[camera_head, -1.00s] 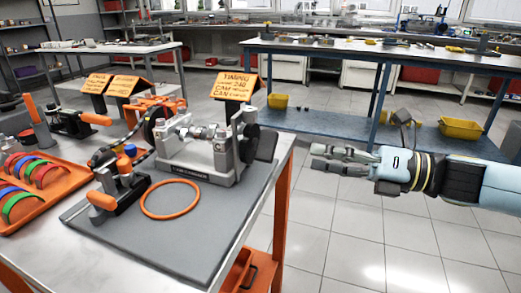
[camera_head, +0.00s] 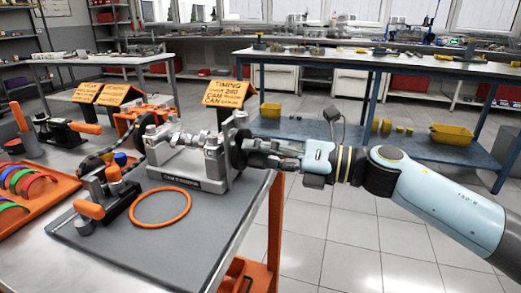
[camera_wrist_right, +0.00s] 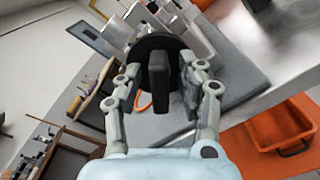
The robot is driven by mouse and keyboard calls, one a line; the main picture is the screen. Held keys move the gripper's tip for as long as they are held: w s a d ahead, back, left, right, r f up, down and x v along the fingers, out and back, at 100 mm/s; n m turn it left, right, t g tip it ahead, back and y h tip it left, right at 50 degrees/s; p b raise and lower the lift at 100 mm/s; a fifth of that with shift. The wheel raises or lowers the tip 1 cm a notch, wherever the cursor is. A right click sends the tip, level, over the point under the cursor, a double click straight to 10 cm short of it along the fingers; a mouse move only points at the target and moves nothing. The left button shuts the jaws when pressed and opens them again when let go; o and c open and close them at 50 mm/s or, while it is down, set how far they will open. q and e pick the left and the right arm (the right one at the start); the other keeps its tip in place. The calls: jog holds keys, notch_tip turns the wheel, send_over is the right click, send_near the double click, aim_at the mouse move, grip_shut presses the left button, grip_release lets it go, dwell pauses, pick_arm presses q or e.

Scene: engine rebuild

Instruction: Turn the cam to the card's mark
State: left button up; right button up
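The cam stands in a grey metal fixture (camera_head: 188,168) on the grey mat. A black disc (camera_head: 238,147) sits at the fixture's right end; in the right wrist view its black bar handle (camera_wrist_right: 160,85) points towards me. My right gripper (camera_head: 268,154) is at the disc from the right. In the right wrist view its fingers (camera_wrist_right: 165,76) stand open, one on each side of the bar, with gaps visible on both sides. The orange timing card (camera_head: 228,92) stands behind the fixture; its smaller lettering is hard to read. My left gripper is not in view.
An orange ring (camera_head: 160,206) lies on the mat (camera_head: 185,237), left of which is a black tool with an orange knob (camera_head: 88,208). An orange tray (camera_head: 42,200) holds coloured arcs at the left.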

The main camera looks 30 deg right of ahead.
grip_shut()
jog(key=shift+m+p, duration=0.3)
jog(key=shift+p, duration=0.05)
dwell(0.5)
jog(key=m+p, duration=0.3)
jog(key=p, duration=0.1)
jog(key=shift+r+m, duration=0.15)
jog(key=shift+m, duration=0.25)
jog(key=shift+m+p, duration=0.95)
jog(key=shift+m, duration=0.15)
jog(key=shift+f+m+p, duration=0.2)
jog(key=shift+m+p, duration=0.7)
jog(key=shift+m, duration=0.2)
jog(key=shift+f, duration=0.1)
